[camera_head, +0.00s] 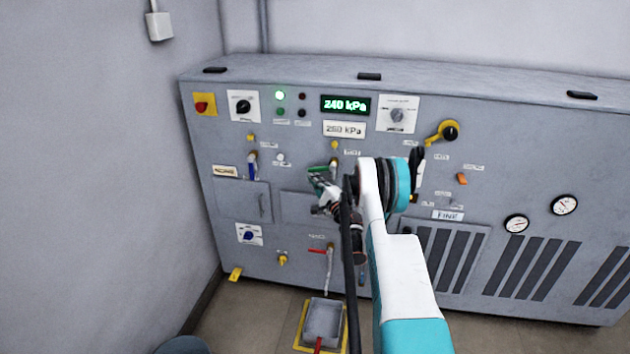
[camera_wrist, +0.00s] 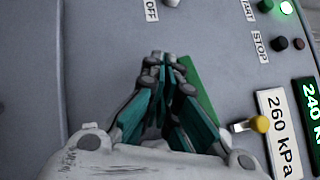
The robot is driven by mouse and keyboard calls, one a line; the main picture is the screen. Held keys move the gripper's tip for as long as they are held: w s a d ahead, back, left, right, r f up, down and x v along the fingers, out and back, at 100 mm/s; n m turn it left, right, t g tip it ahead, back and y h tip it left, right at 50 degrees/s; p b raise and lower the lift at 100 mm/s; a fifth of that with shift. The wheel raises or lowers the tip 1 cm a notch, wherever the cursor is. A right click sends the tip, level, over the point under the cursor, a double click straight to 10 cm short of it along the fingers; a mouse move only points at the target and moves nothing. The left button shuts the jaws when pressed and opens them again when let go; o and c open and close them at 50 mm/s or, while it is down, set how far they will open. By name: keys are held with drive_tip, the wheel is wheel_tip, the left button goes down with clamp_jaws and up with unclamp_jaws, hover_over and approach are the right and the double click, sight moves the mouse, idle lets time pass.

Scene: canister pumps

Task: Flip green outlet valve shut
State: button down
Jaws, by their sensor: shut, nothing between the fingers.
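The green valve handle (camera_head: 317,169) shows on the front panel in the head view, just above my gripper (camera_head: 320,198). My gripper hides part of the valve and its pipe. In the wrist view my gripper (camera_wrist: 165,62) is shut, with its teal-padded fingers together and nothing between them. A flat green bar (camera_wrist: 203,92), which looks like the handle, lies just right of the fingers and is partly hidden by them. I cannot tell whether the fingers touch it.
The lit display (camera_head: 346,105) reads 240 kPa, above a 260 kPa plate (camera_head: 345,129). A yellow-knobbed lever (camera_wrist: 258,124) is close at right in the wrist view. A red-handled valve (camera_head: 318,251) sits lower, above a grey tray (camera_head: 323,322). A wall stands at left.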

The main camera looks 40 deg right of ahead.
drive_tip(key=shift+w+a+r+m+t, duration=0.1)
drive_tip(key=shift+r+m+t, duration=0.2)
drive_tip(key=shift+m, duration=0.1)
idle(3.3)
drive_tip(key=v, duration=0.7)
drive_tip(key=shift+s+f, duration=0.2)
drive_tip(key=shift+s, duration=0.05)
drive_tip(key=shift+w+a+r, duration=0.1)
drive_tip(key=shift+a, duration=0.05)
